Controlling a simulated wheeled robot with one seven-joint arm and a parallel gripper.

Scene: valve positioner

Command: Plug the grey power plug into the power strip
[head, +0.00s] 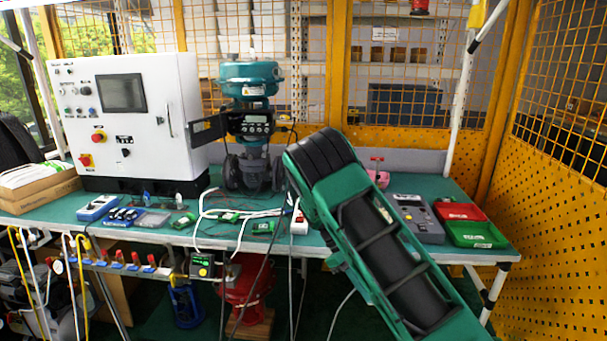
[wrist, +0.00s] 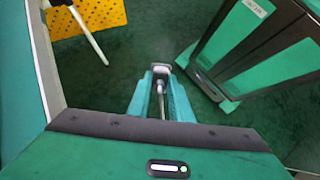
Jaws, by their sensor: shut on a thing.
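In the wrist view my gripper (wrist: 161,88) is shut on the grey power plug (wrist: 161,71), which sits between the fingertips. A pale cable runs from the plug back between the fingers. The dark green floor shows below and around it, so the plug is held clear of the table top. In the head view my green arm hides the gripper and plug. The power strip (head: 299,224) is a white block with a red part, near the front edge of the bench, just left of my arm. Its sockets cannot be made out, and it is not visible in the wrist view.
The green bench (head: 130,215) holds a white control cabinet (head: 128,120), a teal valve positioner (head: 250,110), a grey meter (head: 412,215), and red (head: 460,211) and green (head: 472,235) boxes. Loose cables lie mid-bench. The bench edge (wrist: 45,55) is close left of the gripper.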

